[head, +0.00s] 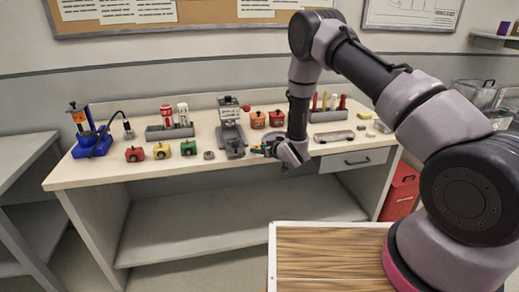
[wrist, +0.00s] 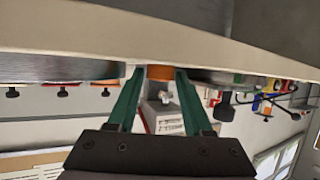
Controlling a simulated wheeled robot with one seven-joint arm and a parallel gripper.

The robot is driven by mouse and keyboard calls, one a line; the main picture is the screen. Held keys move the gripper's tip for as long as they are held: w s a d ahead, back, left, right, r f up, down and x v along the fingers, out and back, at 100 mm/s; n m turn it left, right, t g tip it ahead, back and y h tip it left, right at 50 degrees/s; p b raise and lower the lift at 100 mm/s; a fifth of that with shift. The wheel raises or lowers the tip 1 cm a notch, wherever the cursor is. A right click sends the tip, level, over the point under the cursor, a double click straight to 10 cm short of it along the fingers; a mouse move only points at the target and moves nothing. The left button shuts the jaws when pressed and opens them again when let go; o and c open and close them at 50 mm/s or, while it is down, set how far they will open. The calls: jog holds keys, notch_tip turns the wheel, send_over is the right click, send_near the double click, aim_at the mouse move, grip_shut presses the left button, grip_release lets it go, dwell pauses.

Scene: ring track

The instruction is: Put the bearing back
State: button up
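My gripper (head: 264,150) is low over the front edge of the workbench, just right of the grey press (head: 232,138). In the wrist view its two green fingers (wrist: 161,75) stand apart, with a small orange piece (wrist: 160,72) filling the gap at their tips. The orange piece also shows at the gripper's tip in the head view (head: 256,150). I cannot tell if it is the bearing. A small grey ring (head: 208,155), which looks like a bearing, lies on the bench left of the press.
The bench top (head: 75,177) also bears a blue stand (head: 92,143), red, yellow and green toy cars (head: 161,151), a can holder (head: 170,131), red pots (head: 258,120) and a grey tray (head: 334,136). A striped wooden top (head: 325,255) is in front. The bench's front left is clear.

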jog(key=shift+o, duration=0.8)
jog(key=shift+r, duration=0.2)
jog(key=v, duration=1.2)
jog(key=w+d+r+m+h, duration=0.1)
jog(key=w+d+r+h, duration=0.15)
jog(key=r, duration=0.35)
jog(key=w+d+r+m+h, duration=0.1)
jog(key=w+d+r+m, duration=0.1)
jog(key=d+r, duration=0.3)
jog(key=s+d+r+m+h, duration=0.15)
jog(key=d+r, duration=0.25)
jog(key=r, duration=0.4)
jog(key=s+d+r+m+h, duration=0.15)
jog(key=d+r, duration=0.25)
jog(key=r, duration=0.4)
jog(key=s+d+r+m+g+h, duration=0.1)
jog(key=s+d+r+m, duration=0.15)
jog(key=s+r, duration=0.3)
jog(key=s+d+r+m+g, duration=0.1)
jog(key=s+d+r, duration=0.25)
jog(key=s, duration=0.35)
jog(key=s+r+m, duration=0.1)
jog(key=s+r, duration=0.1)
jog(key=s, duration=0.6)
jog(key=s+r+m+g+y, duration=0.1)
jog(key=s+r, duration=0.2)
jog(key=s, duration=0.6)
jog(key=shift+s+d+r+g, duration=0.25)
jog(key=shift+d+r+g, duration=0.05)
